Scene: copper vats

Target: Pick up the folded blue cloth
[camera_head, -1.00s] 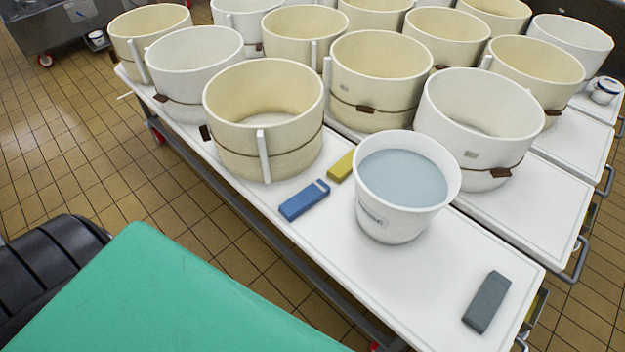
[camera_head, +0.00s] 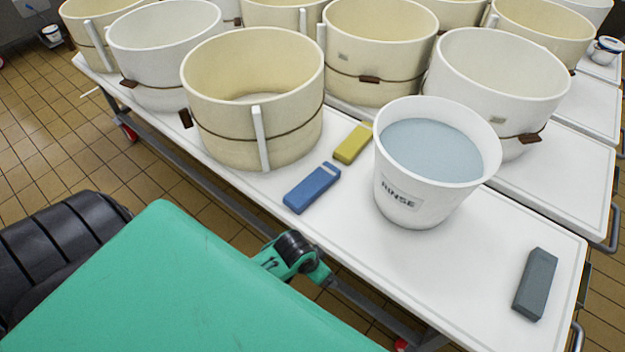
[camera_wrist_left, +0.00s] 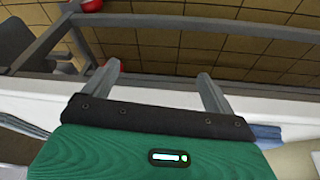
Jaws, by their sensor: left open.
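The folded blue cloth (camera_head: 312,188) lies flat on the white table top (camera_head: 470,260), in front of a cream vat (camera_head: 252,105). A blue patch at the right edge of the left wrist view (camera_wrist_left: 265,132) looks like this cloth, partly cut off. My left gripper (camera_wrist_left: 158,69) is open, its two fingers apart with nothing between them, over the table's edge and floor in the wrist view. In the head view only a green and black part of my arm shows beside the table's front edge; the fingers are hidden. My right gripper is not in view.
A yellow block (camera_head: 353,144) lies just behind the blue cloth. A white bucket marked RINSE (camera_head: 425,195), filled with water, stands to its right. A grey folded piece (camera_head: 535,284) lies at the right end. Several vats crowd the back. The table between bucket and grey piece is clear.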

